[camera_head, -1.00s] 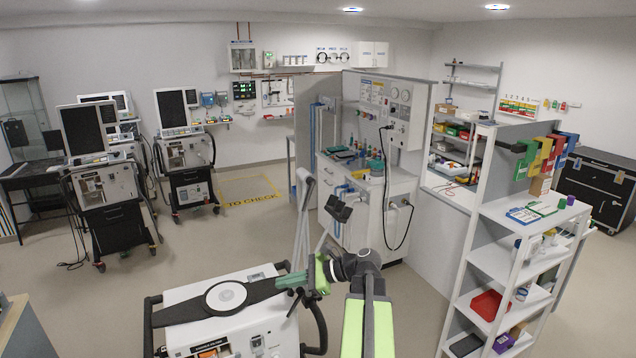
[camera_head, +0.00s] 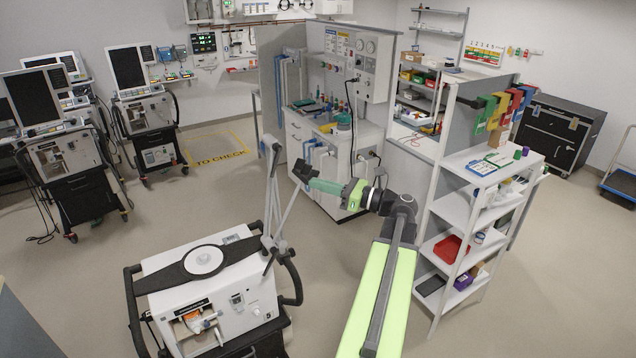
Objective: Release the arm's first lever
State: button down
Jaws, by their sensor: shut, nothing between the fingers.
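A white ventilator (camera_head: 215,305) stands in the foreground with a dark strap-like bar and white disc (camera_head: 203,260) on top. A jointed grey support arm (camera_head: 271,190) rises from its right rear; one link stands nearly upright and another slants right to a dark end piece (camera_head: 303,170). A small grey lever-like part (camera_head: 268,263) shows near the arm's lower joint (camera_head: 282,246); I cannot tell for certain which lever it is. My green gripper (camera_head: 313,184) is shut and empty, pointing left, close to the dark end piece in the picture. Whether they touch is unclear.
A white shelf rack (camera_head: 465,205) with bins stands right of my arm. A workbench (camera_head: 325,145) stands behind. Other ventilators (camera_head: 148,112) line the left back. Floor is clear between the front ventilator and the marked floor area (camera_head: 215,145).

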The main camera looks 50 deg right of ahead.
send_near(275, 162)
jog(key=w+a+f, duration=0.2)
jog(key=w, duration=0.4)
jog(key=shift+a+f+p, duration=0.25)
jog(key=shift+a+p, duration=0.05)
